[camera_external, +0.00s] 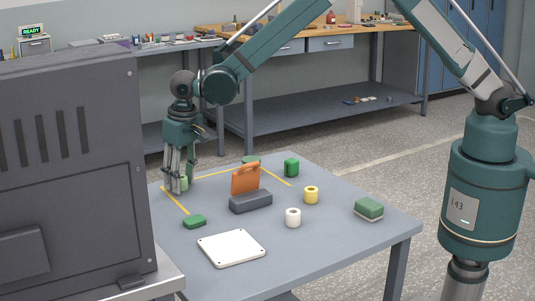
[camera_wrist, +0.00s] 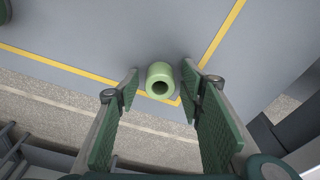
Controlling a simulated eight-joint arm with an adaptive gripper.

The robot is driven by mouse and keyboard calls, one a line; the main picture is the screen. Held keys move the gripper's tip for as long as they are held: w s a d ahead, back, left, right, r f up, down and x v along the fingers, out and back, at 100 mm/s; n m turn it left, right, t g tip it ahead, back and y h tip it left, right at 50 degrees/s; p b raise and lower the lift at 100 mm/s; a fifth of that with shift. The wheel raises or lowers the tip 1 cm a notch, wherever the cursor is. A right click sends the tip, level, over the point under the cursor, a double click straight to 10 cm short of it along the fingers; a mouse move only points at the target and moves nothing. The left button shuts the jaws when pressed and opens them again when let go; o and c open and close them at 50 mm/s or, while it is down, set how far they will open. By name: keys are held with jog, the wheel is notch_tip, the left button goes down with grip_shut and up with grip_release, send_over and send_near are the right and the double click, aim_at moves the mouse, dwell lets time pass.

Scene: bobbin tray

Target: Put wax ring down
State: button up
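A light green ring-shaped piece with a hole (camera_wrist: 160,72) stands on the table by the corner of the yellow line. I take it for the wax ring. It also shows, partly hidden by my fingers, at the table's left edge in the external view (camera_external: 184,183). My gripper (camera_external: 177,188) points down over it. In the wrist view the fingers of my gripper (camera_wrist: 161,82) are apart, one on each side of the ring, with a narrow gap to it on both sides.
An orange panel (camera_external: 245,179) stands in a dark block (camera_external: 250,202) mid-table. A yellow ring (camera_external: 311,195), white ring (camera_external: 293,218) and dark green cylinder (camera_external: 291,168) stand to its right. A white plate (camera_external: 231,248) and green pieces (camera_external: 195,221) (camera_external: 369,208) lie nearer. The table edge is close to my gripper.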

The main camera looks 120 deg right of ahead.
aim_at(184, 178)
jog(key=shift+r, duration=0.1)
notch_tip(184, 178, up, 12)
jog(key=a+p, duration=0.1)
jog(key=p, duration=0.1)
jog(key=shift+s+a, duration=0.2)
jog(key=shift+s, duration=0.05)
jog(key=shift+r, duration=0.1)
dwell(0.7)
jog(key=s+a+r+n+t, duration=0.1)
jog(key=s+a+r+n, duration=0.1)
jog(key=s+a+r, duration=0.5)
jog(key=s+a+r+n+t, duration=0.1)
jog(key=s+a+r+n, duration=0.15)
jog(key=a+r, duration=0.8)
jog(key=s+a+r+n+t, duration=0.15)
jog(key=s+a+r, duration=0.35)
jog(key=a, duration=0.7)
jog(key=s+a+f+n+t, duration=0.1)
jog(key=s+a+n, duration=0.2)
jog(key=s+a, duration=0.7)
jog(key=s+a+f+n+t+y, duration=0.1)
jog(key=s+a+n, duration=0.3)
jog(key=s+a, duration=0.6)
jog(key=s+t, duration=0.1)
jog(key=s, duration=0.6)
jog(key=shift+f+n, duration=0.2)
jog(key=shift+n, duration=0.1)
